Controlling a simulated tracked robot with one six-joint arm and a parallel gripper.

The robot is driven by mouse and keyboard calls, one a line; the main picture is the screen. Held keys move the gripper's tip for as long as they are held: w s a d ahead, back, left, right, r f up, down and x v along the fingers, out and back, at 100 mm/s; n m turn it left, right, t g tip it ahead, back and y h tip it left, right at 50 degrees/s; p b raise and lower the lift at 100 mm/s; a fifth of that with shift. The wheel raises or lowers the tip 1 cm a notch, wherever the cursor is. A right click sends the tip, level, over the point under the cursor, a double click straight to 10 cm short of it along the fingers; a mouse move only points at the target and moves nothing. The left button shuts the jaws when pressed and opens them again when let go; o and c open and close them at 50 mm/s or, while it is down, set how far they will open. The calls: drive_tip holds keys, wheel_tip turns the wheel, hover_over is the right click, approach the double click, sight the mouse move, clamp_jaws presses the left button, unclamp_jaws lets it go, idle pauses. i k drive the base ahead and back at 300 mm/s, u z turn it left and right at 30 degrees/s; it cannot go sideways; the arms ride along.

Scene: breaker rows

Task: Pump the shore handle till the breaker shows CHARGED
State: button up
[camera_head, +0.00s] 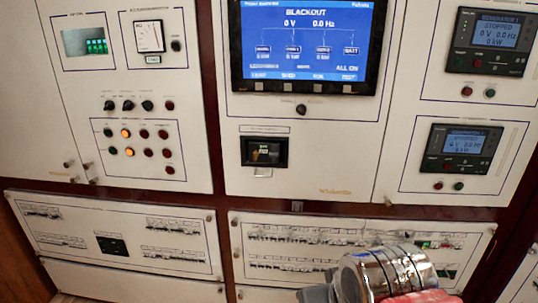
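A black breaker-like unit (264,151) sits in the middle white panel, below the blue screen. A smaller black unit (111,244) sits in the lower left breaker panel. Their labels are too small to read, so I cannot tell which one is the shore breaker. No handle stands out clearly and no CHARGED flag can be read. My arm's shiny metal and red end section reaches in at the bottom right, in front of the lower right panel. My gripper (314,294) shows only as a grey part at the bottom edge; its fingertips cannot be made out.
The blue screen (304,44) reads BLACKOUT, 0 V, 0.0 Hz. Generator displays (491,40) (460,148) are at the right. Knobs and lamps (128,131), two lit orange, are at the left. Breaker rows line the lower left panel (75,252) and lower right panel (478,240), partly hidden by my arm.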

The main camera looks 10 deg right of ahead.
sight(273, 155)
drive_tip(key=k, duration=0.65)
drive_tip(key=u, duration=0.6)
drive_tip(key=i, duration=1.6)
drive_tip(key=u, duration=0.05)
